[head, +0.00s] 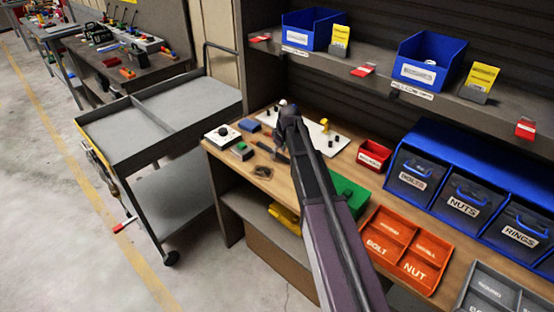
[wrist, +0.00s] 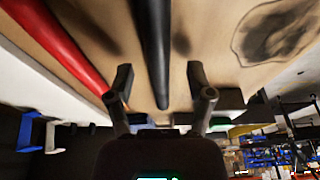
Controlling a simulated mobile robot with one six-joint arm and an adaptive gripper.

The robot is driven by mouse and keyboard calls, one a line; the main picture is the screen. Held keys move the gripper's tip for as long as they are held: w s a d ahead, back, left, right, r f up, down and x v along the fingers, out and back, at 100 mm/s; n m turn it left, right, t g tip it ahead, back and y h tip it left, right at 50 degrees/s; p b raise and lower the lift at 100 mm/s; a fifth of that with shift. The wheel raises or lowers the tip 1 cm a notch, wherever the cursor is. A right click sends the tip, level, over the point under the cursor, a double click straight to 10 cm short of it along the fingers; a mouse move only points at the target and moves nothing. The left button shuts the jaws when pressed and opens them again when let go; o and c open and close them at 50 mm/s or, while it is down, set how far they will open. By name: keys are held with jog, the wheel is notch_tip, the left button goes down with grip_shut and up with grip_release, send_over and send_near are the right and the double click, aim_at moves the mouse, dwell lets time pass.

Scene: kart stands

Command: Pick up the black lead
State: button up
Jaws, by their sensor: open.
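In the wrist view the black lead (wrist: 152,45) is a thick dark strip on the wooden bench top, its tip tapering between the fingers. My gripper (wrist: 160,76) is open, one finger on each side of the lead, with a gap on both sides. I cannot tell how far above the bench the fingers are. A red lead (wrist: 60,42) lies to the left, outside the fingers. In the head view my arm hides most of the gripper, and I cannot make out the black lead for certain.
A white panel with black knobs (head: 330,146), a red bin (head: 374,155) and a green box (head: 349,193) crowd the wooden bench. A grey cart (head: 118,150) stands left of the bench. A shelf (head: 463,108) overhangs the back.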

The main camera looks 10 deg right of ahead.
jog(key=shift+f, duration=0.2)
dwell(0.5)
grip_shut()
